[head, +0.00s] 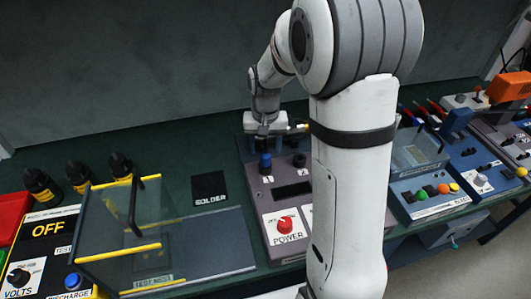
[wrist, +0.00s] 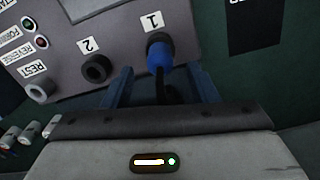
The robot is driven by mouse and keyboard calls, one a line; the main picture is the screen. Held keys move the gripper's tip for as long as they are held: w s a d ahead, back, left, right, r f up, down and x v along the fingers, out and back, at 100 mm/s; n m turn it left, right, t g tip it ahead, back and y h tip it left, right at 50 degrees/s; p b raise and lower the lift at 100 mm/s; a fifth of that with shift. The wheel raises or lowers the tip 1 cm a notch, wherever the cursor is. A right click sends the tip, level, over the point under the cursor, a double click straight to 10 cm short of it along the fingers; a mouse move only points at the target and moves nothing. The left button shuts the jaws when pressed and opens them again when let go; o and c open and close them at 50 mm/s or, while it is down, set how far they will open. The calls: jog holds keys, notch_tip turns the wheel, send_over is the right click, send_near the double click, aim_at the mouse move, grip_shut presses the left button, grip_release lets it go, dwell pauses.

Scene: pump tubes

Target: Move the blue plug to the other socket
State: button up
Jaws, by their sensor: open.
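The blue plug (wrist: 159,56) sits in the socket labelled 1 on the grey panel (wrist: 205,45), with a dark cable running from it toward me. It also shows in the head view (head: 265,161), below my gripper. The socket labelled 2 (wrist: 97,69) is an empty black ring to its left in the wrist view; in the head view it is to the right of the plug (head: 299,160). My gripper (wrist: 160,88) is open, its two blue-grey fingers on either side of the plug's cable end. I cannot tell whether they touch it.
The panel has a red POWER knob (head: 285,224) and a grey REST holder (wrist: 38,89). A clear hinged cover (head: 128,218) stands to the left, with a black SOLDER mat (head: 209,188) between. Blue button boxes (head: 424,196) stand to the right.

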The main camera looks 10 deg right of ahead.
aim_at(265, 152)
jog(key=shift+r, duration=2.1)
jog(key=shift+s+r, duration=0.15)
jog(key=shift+s, duration=0.05)
jog(key=s+r+n+t, duration=0.1)
jog(key=s+r, duration=0.1)
jog(key=s, duration=0.8)
jog(key=s+r+n+t, duration=0.1)
jog(key=s+r, duration=0.2)
jog(key=s, duration=0.7)
jog(key=shift+s+n+t, duration=0.25)
jog(key=shift+n+t, duration=0.05)
jog(key=shift+t, duration=0.1)
